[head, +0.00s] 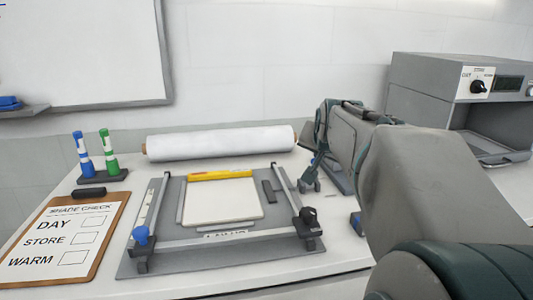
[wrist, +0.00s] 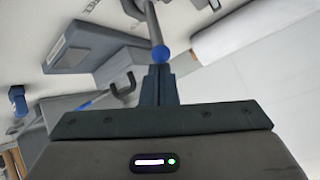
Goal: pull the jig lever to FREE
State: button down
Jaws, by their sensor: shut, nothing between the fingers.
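In the wrist view, a grey lever rod (wrist: 151,22) ends in a blue ball (wrist: 158,54). My gripper (wrist: 158,72) is shut and empty, its fingertips right at the ball; I cannot tell whether they touch. In the head view, my gripper (head: 310,183) is low over the right side of the grey jig (head: 165,262), beside its right rail. The jig carries a blue knob (head: 141,235) at front left and a black knob (head: 308,215) at front right. I cannot make out the blue-ball lever in the head view. No FREE marking is readable.
A pale panel (head: 222,205) with a yellow bar (head: 220,175) lies on the jig. A white roll (head: 220,142) lies behind it. A grey cabinet (head: 425,80) stands at the right. My arm hides the table's right part.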

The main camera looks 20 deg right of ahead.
jog(key=shift+w, duration=0.1)
jog(key=w+d+r+p, duration=0.2)
jog(key=w+d, duration=0.1)
jog(key=v, duration=0.9)
jog(key=shift+a+r+p, duration=0.15)
jog(key=shift+p, duration=0.15)
